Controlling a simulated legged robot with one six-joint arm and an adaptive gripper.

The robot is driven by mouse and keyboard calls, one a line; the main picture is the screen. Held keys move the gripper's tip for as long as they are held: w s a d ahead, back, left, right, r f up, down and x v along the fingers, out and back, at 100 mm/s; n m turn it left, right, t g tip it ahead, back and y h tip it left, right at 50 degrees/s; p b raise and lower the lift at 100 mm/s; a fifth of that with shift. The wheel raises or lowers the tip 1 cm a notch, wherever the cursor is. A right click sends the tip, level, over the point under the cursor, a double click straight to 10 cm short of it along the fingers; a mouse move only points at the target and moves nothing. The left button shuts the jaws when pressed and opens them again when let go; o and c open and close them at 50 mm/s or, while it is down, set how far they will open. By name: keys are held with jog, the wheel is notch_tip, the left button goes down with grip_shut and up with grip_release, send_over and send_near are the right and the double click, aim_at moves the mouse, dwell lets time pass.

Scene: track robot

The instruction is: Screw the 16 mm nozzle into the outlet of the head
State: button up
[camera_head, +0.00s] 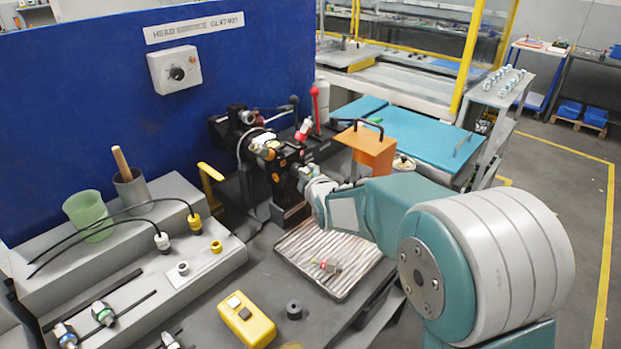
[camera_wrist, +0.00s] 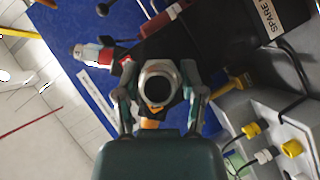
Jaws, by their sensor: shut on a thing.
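My gripper (camera_wrist: 158,92) is shut on a grey, ring-ended part, taken to be the nozzle (camera_wrist: 176,71), with a dark round bore facing the wrist camera. One finger lies on each side of it. In the head view, my gripper (camera_head: 312,185) is at the front of the black head (camera_head: 288,188), which stands on the bench by the blue panel. The held nozzle is mostly hidden there by my gripper. In the wrist view, the dark head (camera_wrist: 190,40) lies behind the nozzle. I cannot tell whether the nozzle touches the outlet, and its threads are hidden.
A slatted tray (camera_head: 300,278) with a small metal fitting (camera_head: 325,264) lies below my gripper. A grey step (camera_head: 205,262) holds a yellow ring (camera_head: 216,246) and hose fittings. A yellow box (camera_head: 246,320) sits in front. An orange box (camera_head: 367,150) stands behind my arm.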

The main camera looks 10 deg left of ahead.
jog(key=shift+w+a, duration=0.15)
jog(key=shift+a, duration=0.2)
jog(key=o, duration=1.2)
jog(key=shift+o, duration=0.2)
jog(key=v, duration=1.1)
jog(key=shift+s, duration=0.4)
jog(key=shift+d, duration=0.15)
